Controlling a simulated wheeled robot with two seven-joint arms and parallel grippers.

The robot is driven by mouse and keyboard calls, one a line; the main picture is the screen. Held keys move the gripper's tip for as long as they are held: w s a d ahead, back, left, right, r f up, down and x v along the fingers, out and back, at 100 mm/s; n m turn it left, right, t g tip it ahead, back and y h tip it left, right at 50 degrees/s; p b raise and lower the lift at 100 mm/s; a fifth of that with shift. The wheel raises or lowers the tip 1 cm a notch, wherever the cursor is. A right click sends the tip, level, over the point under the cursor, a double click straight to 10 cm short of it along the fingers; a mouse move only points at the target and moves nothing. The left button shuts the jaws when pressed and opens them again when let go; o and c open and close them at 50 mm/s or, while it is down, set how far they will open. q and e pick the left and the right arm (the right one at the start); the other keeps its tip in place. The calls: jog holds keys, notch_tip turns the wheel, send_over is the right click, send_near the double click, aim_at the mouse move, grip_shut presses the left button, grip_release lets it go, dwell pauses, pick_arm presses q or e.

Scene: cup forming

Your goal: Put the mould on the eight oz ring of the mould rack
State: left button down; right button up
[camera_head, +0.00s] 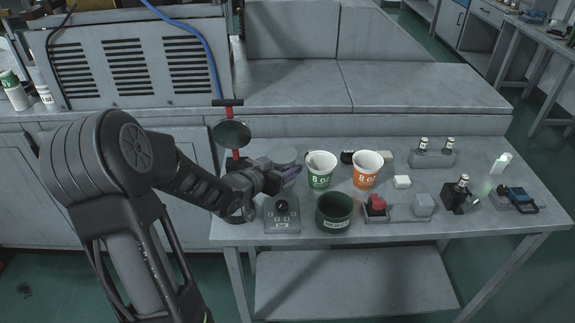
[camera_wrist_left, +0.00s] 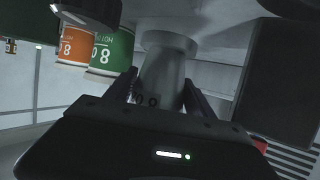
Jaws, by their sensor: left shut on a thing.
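My left gripper (camera_head: 290,172) reaches in over the left part of the table. In the left wrist view its two fingers (camera_wrist_left: 160,92) are shut on a grey tapered mould (camera_wrist_left: 165,72), with an "8" mark on its side and a wider end at the top of that view. In the head view I cannot make out the mould clearly behind the gripper. A grey round disc (camera_head: 283,155) shows just behind the gripper. I cannot tell with certainty which thing is the mould rack or its eight oz ring. My right gripper is not in view.
A green 8 oz cup (camera_head: 320,178), an orange one (camera_head: 366,178), a dark green bin (camera_head: 334,220) and a control box (camera_head: 282,225) stand close by. Several small fixtures (camera_head: 433,158) are farther right.

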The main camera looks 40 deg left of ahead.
pick_arm(q)
jog(key=r+p+v, duration=0.1)
jog(key=v, duration=1.1)
jog(key=shift+w+r, duration=0.3)
jog(key=shift+r, duration=0.05)
jog(key=shift+p, duration=0.3)
